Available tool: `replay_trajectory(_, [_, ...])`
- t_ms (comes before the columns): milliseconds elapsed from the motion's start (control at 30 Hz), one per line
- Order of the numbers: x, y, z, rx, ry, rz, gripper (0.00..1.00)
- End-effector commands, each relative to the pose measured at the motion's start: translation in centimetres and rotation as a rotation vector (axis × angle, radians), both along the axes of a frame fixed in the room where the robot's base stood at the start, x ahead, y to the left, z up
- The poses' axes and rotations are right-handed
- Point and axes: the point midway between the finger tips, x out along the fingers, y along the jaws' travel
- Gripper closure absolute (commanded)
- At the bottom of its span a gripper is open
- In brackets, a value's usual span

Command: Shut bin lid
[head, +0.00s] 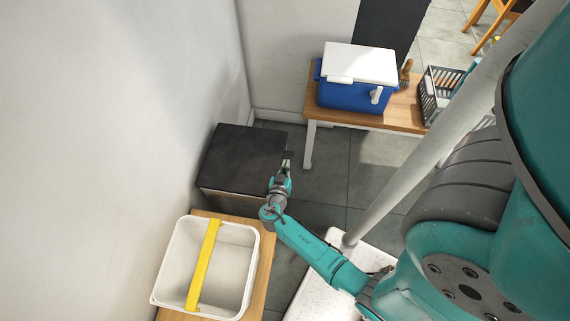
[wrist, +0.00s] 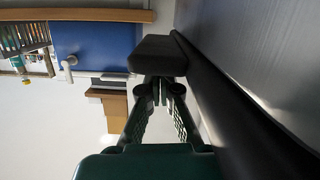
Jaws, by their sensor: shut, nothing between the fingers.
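A box-shaped bin (head: 232,196) stands on the floor against the left wall, with a dark, flat top (head: 243,150) that looks like its lid. The top looks level, but I cannot tell whether it sits fully down. My gripper (head: 287,160) is shut and empty at the bin's right edge. In the wrist view my gripper (wrist: 160,88) points along a dark rim (wrist: 240,105) beside a smooth grey surface (wrist: 265,50), probably part of the bin. I cannot tell whether the fingertips touch it.
A white tub (head: 173,262) with a yellow handle (head: 204,262) stands on a wooden stand in front of the bin. A blue cooler (head: 345,96) with a white lid and a grey basket (head: 432,96) stand on a wooden table (head: 385,124) behind. A grey pole stands right of my gripper.

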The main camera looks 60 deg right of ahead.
Motion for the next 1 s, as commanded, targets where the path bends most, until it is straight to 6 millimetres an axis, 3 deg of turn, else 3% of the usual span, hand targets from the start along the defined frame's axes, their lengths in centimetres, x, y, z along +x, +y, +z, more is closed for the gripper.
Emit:
replay_trajectory(167, [0.0,0.0,1.2,0.000,-0.002,0.000,1.00])
replay_trajectory(600, [0.0,0.0,8.4,0.000,-0.003,-0.001,1.00])
replay_trajectory(800, [0.0,0.0,9.8,0.000,-0.001,0.000,1.00])
replay_trajectory(1000, [0.0,0.0,10.0,0.000,0.000,0.000,1.00])
